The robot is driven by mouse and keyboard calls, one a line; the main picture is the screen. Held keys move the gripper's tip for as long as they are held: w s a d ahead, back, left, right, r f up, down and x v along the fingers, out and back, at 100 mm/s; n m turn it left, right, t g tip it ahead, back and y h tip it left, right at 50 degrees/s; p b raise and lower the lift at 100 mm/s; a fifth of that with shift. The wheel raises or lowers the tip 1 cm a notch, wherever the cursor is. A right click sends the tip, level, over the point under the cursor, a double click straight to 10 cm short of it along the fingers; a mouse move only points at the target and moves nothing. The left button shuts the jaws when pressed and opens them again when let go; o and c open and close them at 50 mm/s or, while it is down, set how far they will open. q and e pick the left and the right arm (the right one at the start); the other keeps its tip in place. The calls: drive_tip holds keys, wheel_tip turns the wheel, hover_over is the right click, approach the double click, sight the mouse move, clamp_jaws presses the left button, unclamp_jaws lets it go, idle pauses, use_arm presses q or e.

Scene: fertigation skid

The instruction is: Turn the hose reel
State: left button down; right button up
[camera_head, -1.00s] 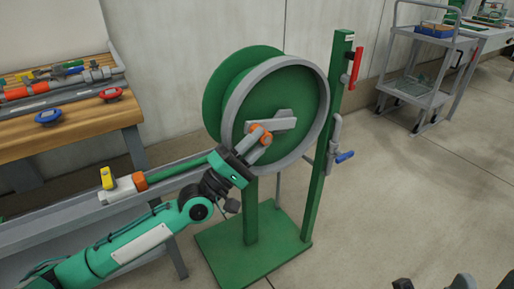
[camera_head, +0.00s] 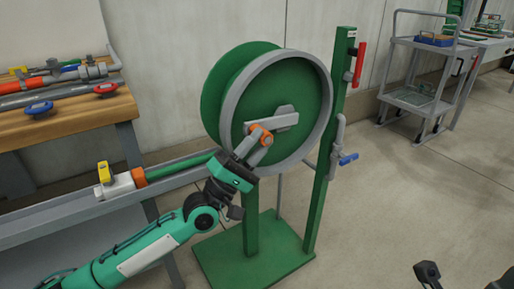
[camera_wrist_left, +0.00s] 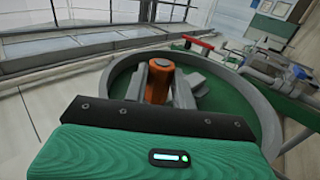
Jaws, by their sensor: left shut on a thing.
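The hose reel (camera_head: 300,92) is a green drum with a grey rim on a green stand. A grey crank arm (camera_head: 284,120) crosses its face, with an orange handle (camera_head: 262,134) at its left, lower end. My left gripper (camera_head: 257,138) is shut on the orange handle, its fingers on either side of it. In the left wrist view the orange handle (camera_wrist_left: 158,82) stands upright between the grey fingers, inside the reel's grey rim (camera_wrist_left: 115,78). Part of my right gripper (camera_head: 428,272) shows at the bottom right, but its fingertips are not clear.
A green post (camera_head: 326,150) beside the reel carries a red lever (camera_head: 359,62) and a blue-handled valve (camera_head: 347,158). A wooden bench (camera_head: 70,118) and a grey trough with a yellow-handled valve (camera_head: 105,173) stand left. A grey cart (camera_head: 420,100) stands back right. Floor on the right is clear.

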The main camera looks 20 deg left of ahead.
use_arm(q)
drive_tip(key=shift+d+f, duration=0.1)
idle(0.6)
drive_tip(key=c, duration=1.1)
unclamp_jaws()
drive_tip(key=shift+c, duration=0.2)
drive_tip(key=v, duration=1.3)
drive_tip(key=shift+s+f+p, duration=0.2)
drive_tip(key=shift+f+p, duration=0.1)
drive_tip(key=shift+p, duration=0.05)
